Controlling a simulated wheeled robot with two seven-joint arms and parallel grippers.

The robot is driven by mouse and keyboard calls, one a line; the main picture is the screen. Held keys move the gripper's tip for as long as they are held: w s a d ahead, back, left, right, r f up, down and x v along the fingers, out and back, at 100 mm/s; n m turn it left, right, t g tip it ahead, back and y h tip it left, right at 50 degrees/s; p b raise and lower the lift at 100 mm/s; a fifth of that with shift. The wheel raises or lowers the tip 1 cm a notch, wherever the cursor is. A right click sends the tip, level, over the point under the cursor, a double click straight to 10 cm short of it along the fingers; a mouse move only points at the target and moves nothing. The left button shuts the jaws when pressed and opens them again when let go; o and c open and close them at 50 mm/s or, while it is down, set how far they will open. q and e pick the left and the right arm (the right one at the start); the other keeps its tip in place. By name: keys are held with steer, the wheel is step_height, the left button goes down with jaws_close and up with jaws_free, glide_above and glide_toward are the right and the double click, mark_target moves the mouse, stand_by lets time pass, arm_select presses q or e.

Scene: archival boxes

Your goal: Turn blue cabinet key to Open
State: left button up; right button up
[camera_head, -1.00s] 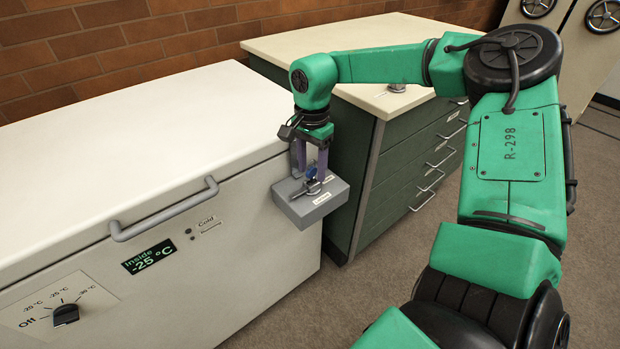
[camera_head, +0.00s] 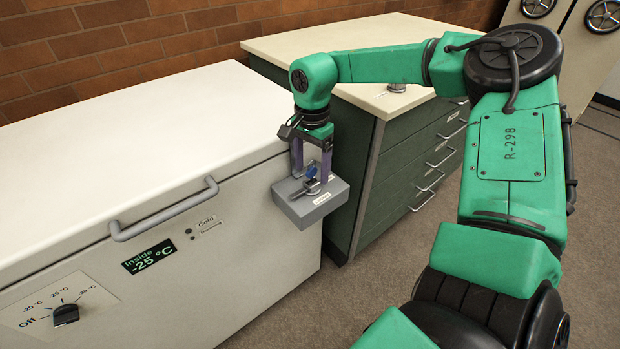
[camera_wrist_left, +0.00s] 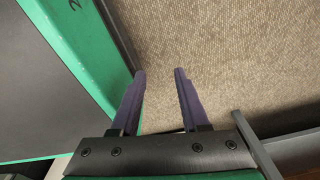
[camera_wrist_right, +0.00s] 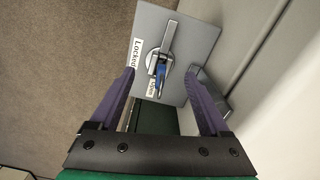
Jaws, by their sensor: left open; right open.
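The blue key (camera_head: 311,171) sits in the lock on top of a grey lock box (camera_head: 291,205) at the freezer's front right corner. In the right wrist view the key (camera_wrist_right: 160,76) stands by a silver lever, with a "Locked" label to the left and a second label, partly hidden, just below. I cannot tell the key's exact turn. My right gripper (camera_head: 312,173) is open above the box, its fingers on either side of the key and apart from it. My left gripper (camera_wrist_left: 160,72) is open and empty above the carpet, outside the head view.
The white chest freezer (camera_head: 130,130) with a bar handle (camera_head: 165,208) and a dial fills the left. A green drawer cabinet (camera_head: 400,165) with a pale top stands close behind the lock box. Carpeted floor lies open in front.

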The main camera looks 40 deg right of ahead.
steer(key=shift+r, duration=0.15)
steer(key=shift+r+p, duration=0.8)
steer(key=shift+r, duration=0.25)
step_height(320, 180, up, 7)
steer(key=p, duration=0.5)
steer(key=shift+f, duration=0.1)
arm_select(q)
step_height(320, 180, up, 6)
steer(key=shift+s, duration=0.2)
steer(key=shift+r, duration=0.1)
arm_select(e)
steer(key=shift+f, duration=0.1)
